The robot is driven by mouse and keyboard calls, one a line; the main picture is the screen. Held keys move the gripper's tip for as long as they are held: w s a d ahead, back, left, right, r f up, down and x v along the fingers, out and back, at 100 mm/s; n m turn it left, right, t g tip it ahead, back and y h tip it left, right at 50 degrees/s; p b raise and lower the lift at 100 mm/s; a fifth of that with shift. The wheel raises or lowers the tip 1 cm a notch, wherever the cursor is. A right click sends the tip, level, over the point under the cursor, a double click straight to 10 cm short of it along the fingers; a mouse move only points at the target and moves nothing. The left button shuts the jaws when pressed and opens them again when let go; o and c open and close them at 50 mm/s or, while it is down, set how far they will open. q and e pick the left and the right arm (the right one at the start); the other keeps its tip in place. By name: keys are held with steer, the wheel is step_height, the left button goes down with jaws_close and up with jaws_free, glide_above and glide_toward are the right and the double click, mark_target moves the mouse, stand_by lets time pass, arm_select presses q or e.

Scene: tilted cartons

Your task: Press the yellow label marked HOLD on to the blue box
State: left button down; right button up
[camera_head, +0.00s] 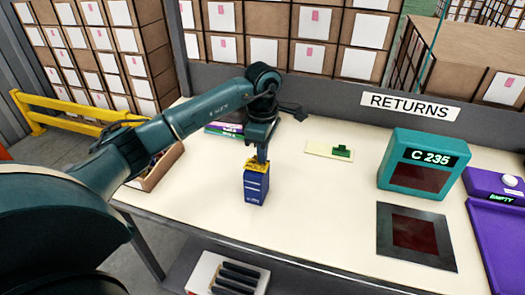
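The blue box (255,189) stands upright on the pale table, left of its middle. My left gripper (260,160) points down right over the box. A yellow piece (256,167), which looks like the label, lies between the gripper and the top of the box. Its HOLD marking is too small to read. The fingers are small and dark here, so I cannot tell whether they are open or shut. My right gripper is not in view.
A teal device (424,162) reading C 235 and a dark square plate (415,235) stand at the right. A purple tray (497,240) is at the far right. A pale pad with a green piece (341,151) lies behind. The table's front middle is clear.

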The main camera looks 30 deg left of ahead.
arm_select(q)
steer(key=shift+f, duration=0.3)
stand_by(0.4)
stand_by(0.3)
steer(key=c, duration=1.6)
jaws_free()
steer(key=shift+s, duration=0.1)
